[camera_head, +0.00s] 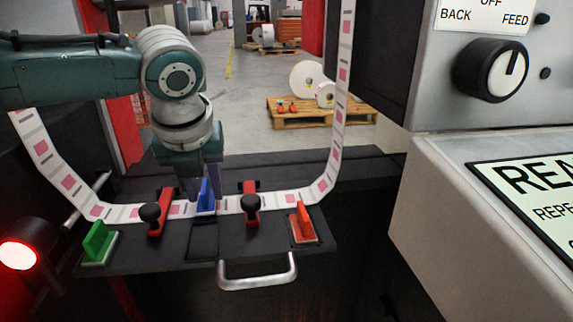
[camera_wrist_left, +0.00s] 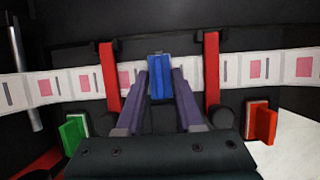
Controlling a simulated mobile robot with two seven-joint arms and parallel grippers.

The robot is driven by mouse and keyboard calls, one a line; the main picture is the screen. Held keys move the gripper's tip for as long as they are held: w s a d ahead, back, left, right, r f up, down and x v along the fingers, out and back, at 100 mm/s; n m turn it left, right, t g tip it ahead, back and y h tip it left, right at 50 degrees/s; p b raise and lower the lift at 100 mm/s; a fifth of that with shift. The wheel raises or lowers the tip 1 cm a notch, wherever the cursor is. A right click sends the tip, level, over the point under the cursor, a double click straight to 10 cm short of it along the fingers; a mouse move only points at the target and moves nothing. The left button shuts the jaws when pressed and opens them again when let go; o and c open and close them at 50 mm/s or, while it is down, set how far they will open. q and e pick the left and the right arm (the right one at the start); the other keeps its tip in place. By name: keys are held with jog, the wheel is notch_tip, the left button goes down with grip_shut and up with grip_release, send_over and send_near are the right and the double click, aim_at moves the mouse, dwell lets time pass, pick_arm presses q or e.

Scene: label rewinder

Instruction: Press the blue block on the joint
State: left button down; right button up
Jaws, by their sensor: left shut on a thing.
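The blue block (camera_head: 205,195) stands on the label strip (camera_head: 228,205) between two red clamps, the left one (camera_head: 158,212) and the right one (camera_head: 250,203). My left gripper (camera_head: 206,183) comes down from above and is shut on the blue block. In the left wrist view, the blue block (camera_wrist_left: 160,78) sits between the two fingers of my left gripper (camera_wrist_left: 160,82), over the strip (camera_wrist_left: 85,81). The joint itself cannot be made out under the block. My right gripper is not in view.
A green block (camera_head: 99,242) stands at the plate's left and an orange-red block (camera_head: 303,222) at its right. A metal handle (camera_head: 258,272) is at the front. A red lamp (camera_head: 20,250) glows at left. A control panel with a knob (camera_head: 492,70) stands at right.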

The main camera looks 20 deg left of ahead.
pick_arm(q)
jog(key=shift+f, duration=0.35)
jog(key=shift+f, duration=0.15)
dwell(1.9)
notch_tip(320, 180, up, 5)
jog(key=p, duration=0.6)
jog(key=shift+f, duration=0.1)
jog(key=shift+r, duration=0.25)
notch_tip(320, 180, up, 3)
jog(key=p, duration=0.4)
dwell(0.4)
